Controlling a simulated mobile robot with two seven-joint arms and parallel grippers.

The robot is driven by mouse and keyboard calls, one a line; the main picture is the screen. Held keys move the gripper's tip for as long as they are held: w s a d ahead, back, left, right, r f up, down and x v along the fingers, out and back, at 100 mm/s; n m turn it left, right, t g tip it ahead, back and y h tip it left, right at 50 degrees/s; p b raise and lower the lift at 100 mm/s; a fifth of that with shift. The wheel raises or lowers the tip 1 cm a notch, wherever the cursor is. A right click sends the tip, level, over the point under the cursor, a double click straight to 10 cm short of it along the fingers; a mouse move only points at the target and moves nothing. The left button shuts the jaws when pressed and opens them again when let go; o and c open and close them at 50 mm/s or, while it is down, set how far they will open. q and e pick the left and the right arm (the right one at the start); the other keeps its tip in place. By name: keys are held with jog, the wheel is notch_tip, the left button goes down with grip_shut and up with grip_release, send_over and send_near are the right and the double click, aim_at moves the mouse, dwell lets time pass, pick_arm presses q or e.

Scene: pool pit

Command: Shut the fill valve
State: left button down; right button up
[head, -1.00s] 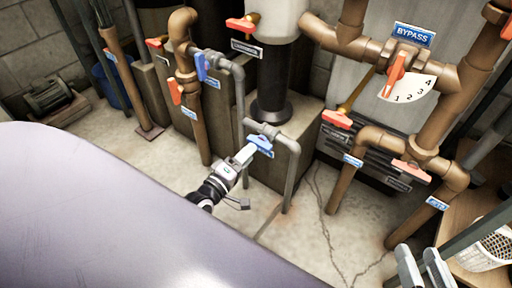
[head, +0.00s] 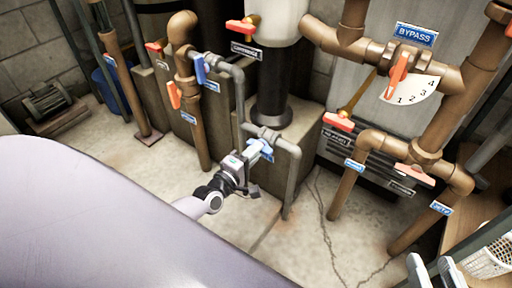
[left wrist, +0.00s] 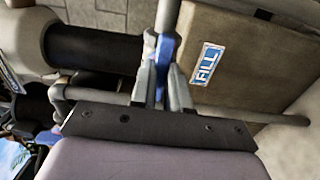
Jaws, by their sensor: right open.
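The fill valve has a blue lever handle (head: 260,146) on a thin grey pipe, low in the middle of the head view. In the left wrist view the blue lever (left wrist: 158,80) lies between my left fingers, in front of the pipe, with the blue "FILL" label (left wrist: 207,63) beside it. My left gripper (head: 255,152) is at this handle, its fingers on either side of the lever; whether they press on it I cannot tell. My right gripper (head: 434,272) is open and empty at the bottom right, away from the valve.
Another blue lever (head: 200,69) is on a pipe up and left. A red-handled bypass valve (head: 399,70) with a numbered dial stands at the upper right. Several other red-handled valves are on brown pipes. A white basket (head: 492,258) is at the right edge. Cracked floor (head: 330,235) is clear in front.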

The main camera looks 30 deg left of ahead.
dwell(0.4)
pick_arm(q)
jog(key=m+p, duration=0.5)
jog(key=m, duration=1.3)
jog(key=shift+m, duration=0.4)
jog(key=c, duration=1)
grip_release()
jog(key=s+p, duration=0.3)
jog(key=s, duration=0.4)
jog(key=shift+a+p, duration=0.3)
